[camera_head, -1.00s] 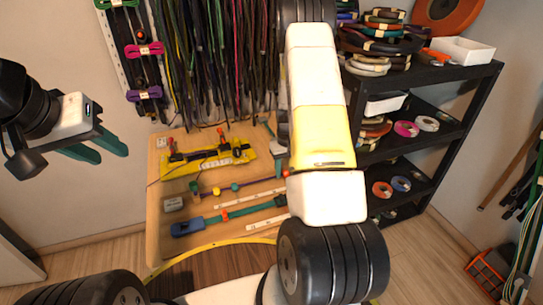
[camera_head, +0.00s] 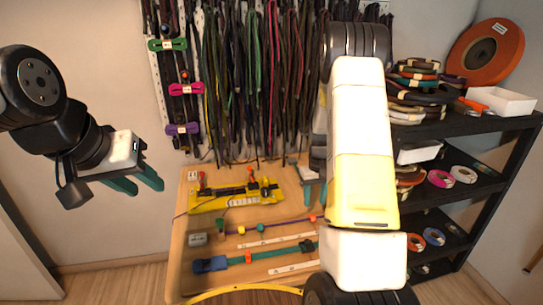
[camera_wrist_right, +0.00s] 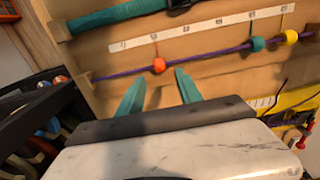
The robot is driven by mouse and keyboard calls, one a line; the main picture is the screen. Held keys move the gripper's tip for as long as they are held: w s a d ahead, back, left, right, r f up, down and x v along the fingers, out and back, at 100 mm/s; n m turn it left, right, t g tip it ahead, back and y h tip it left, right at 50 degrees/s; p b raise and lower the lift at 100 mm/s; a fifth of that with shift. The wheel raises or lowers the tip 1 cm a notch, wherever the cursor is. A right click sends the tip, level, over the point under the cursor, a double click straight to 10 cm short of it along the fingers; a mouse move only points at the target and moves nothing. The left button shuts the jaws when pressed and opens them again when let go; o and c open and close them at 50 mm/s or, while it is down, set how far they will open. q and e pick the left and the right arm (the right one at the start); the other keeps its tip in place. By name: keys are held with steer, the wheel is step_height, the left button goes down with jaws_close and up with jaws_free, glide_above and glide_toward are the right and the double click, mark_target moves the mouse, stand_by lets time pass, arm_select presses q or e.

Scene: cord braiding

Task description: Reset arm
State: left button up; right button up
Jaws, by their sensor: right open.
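My left gripper (camera_head: 137,181) hangs in the air at the left, in front of the bare wall and left of the board. Its two teal fingers are apart with nothing between them. My right gripper (camera_wrist_right: 160,92) is open and empty in the right wrist view, its fingertips just short of the purple cord (camera_wrist_right: 208,56) with an orange bead (camera_wrist_right: 158,65). In the head view my right arm hides most of this gripper; one teal finger (camera_head: 308,192) shows beside the arm over the wooden board (camera_head: 185,275).
A yellow jig (camera_head: 225,204), a white ruler strip (camera_head: 258,247) and a teal strap with a blue buckle (camera_head: 210,264) lie on the board. Cords (camera_head: 270,80) hang behind it. A black shelf (camera_head: 500,135) with coils and rolls stands at the right.

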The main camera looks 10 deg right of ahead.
steer(key=s+a+r+t, duration=0.1)
steer(key=s+a+r, duration=0.2)
steer(key=r, duration=0.4)
steer(key=s+a+r+t+y, duration=0.1)
steer(key=s+a+r, duration=0.2)
steer(key=r, duration=0.5)
steer(key=s+a+r+t, duration=0.1)
steer(key=s+a+r, duration=0.2)
steer(key=r, duration=0.4)
steer(key=s+a+r+t, duration=0.1)
steer(key=s+a+r, duration=0.1)
steer(key=s, duration=0.3)
steer(key=s+a+r+t, duration=0.1)
steer(key=s+a+r, duration=0.1)
steer(key=s, duration=0.3)
steer(key=s+a+r+t+y, duration=0.1)
steer(key=s+a+r, duration=0.1)
steer(key=s+r, duration=0.2)
steer(key=shift+s+r, duration=0.15)
steer(key=shift+s, duration=0.85)
